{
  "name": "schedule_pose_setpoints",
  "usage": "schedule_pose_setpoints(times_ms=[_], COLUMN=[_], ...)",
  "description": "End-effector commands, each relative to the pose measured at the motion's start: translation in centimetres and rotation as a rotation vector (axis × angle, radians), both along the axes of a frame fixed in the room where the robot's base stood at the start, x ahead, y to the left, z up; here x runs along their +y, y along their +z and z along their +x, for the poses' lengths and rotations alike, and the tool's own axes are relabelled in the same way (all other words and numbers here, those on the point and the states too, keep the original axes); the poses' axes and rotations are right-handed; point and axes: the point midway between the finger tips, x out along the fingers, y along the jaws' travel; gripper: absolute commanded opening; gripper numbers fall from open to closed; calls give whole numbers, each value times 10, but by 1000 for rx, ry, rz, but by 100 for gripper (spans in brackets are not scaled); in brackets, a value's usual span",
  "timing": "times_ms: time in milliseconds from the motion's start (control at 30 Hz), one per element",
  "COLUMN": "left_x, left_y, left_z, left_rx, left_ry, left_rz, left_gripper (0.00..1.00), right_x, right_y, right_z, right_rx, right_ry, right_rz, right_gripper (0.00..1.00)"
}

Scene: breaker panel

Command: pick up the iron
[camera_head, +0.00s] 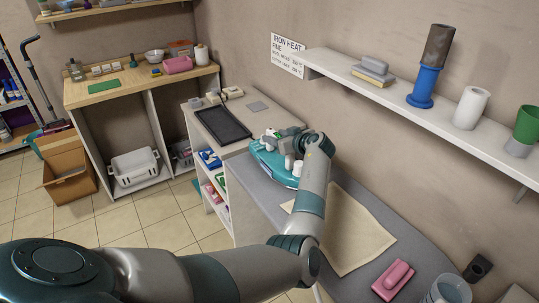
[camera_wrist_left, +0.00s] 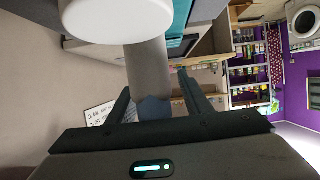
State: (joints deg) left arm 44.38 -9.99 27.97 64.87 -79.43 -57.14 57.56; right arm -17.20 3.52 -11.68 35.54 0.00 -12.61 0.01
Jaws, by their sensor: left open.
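The teal iron (camera_head: 279,171) with a pale lower edge rests at the far end of the grey ironing board (camera_head: 243,179). My left gripper (camera_head: 279,143) is over the iron's upper part and hides some of it, including most of its handle. In the left wrist view, the two dark fingers (camera_wrist_left: 155,104) are apart. A grey column and a blue-grey piece show between or behind them; I cannot tell whether these belong to the iron or whether the fingers touch anything. My right gripper is not in view.
A beige cloth (camera_head: 352,235) and a pink object (camera_head: 393,279) lie on the board nearer me. A wall shelf (camera_head: 400,98) with a blue stand (camera_head: 425,85) and white roll (camera_head: 470,107) juts out at right. A dark tray (camera_head: 222,126) sits on the counter behind.

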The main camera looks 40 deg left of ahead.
Motion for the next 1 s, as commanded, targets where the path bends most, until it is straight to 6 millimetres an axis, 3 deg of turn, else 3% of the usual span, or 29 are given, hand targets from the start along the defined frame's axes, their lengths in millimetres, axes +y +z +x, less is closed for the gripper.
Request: schedule_pose_setpoints(times_ms=[400,567,700,767,1000], left_x=[-1,-1,-1,-1,-1], left_y=[-1,-1,-1,-1,-1], left_z=[0,0,0,0,0], left_rx=[-1,-1,-1,-1,-1], left_ry=[0,0,0,0,0], left_rz=[1,1,1,1,1], left_gripper=[45,45,12,0,0], right_x=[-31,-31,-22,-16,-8], right_y=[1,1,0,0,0], right_z=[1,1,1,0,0], right_rx=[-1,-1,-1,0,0], right_ry=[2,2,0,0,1], right_rz=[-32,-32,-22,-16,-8], right_gripper=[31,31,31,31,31])
